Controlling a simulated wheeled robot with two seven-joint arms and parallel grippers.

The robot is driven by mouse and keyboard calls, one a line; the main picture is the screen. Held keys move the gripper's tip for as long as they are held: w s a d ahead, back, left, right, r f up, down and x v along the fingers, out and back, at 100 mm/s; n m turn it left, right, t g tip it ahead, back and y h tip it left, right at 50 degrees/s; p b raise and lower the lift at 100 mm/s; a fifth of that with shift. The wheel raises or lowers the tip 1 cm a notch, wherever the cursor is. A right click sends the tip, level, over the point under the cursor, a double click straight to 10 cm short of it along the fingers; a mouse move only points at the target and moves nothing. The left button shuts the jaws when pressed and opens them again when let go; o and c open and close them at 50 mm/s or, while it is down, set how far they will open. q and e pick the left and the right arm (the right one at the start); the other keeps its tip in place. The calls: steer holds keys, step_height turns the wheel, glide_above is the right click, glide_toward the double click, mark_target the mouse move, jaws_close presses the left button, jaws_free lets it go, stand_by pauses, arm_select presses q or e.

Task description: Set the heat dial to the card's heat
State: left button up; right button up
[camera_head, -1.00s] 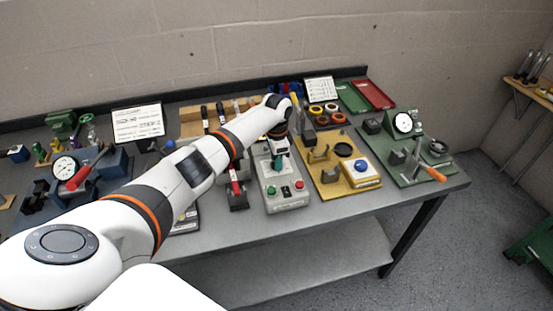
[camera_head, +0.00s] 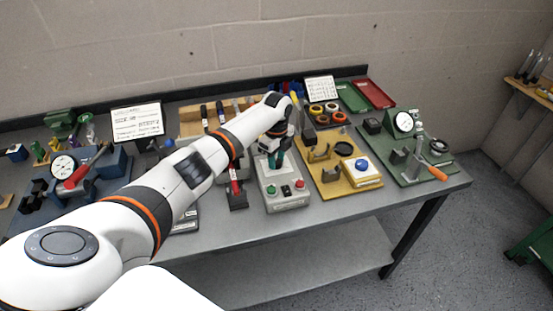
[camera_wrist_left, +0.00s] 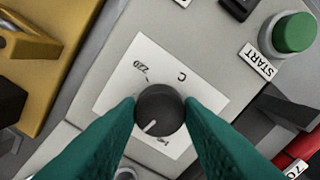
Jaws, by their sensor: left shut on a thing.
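The heat dial (camera_wrist_left: 160,112) is a dark round knob with a pale pointer line, set on a white scale plate (camera_wrist_left: 128,84) in the left wrist view. The plate shows "220" and "C"; other marks are partly hidden. The pointer is toward the lower left of the knob in that view. My left gripper (camera_wrist_left: 160,115), with green fingers, is shut on the dial. In the head view my left gripper (camera_head: 275,158) reaches down onto the grey control box (camera_head: 288,203), and my arm hides the dial. A card (camera_head: 136,122) stands at the back left, its writing too small to read.
The box carries a green START button (camera_wrist_left: 294,33), also seen in the head view (camera_head: 271,190), and a red button (camera_head: 300,184). A yellow fixture (camera_head: 335,183) stands close to its right. A red-handled tool (camera_head: 235,188) stands to its left.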

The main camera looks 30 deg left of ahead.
arm_select(q)
steer(key=m+b, duration=0.1)
steer(key=m, duration=0.4)
steer(key=shift+w+r+m, duration=0.1)
steer(key=shift+m, duration=0.3)
stand_by(0.4)
steer(key=o, duration=1)
step_height(320, 180, up, 12)
steer(key=b, duration=0.3)
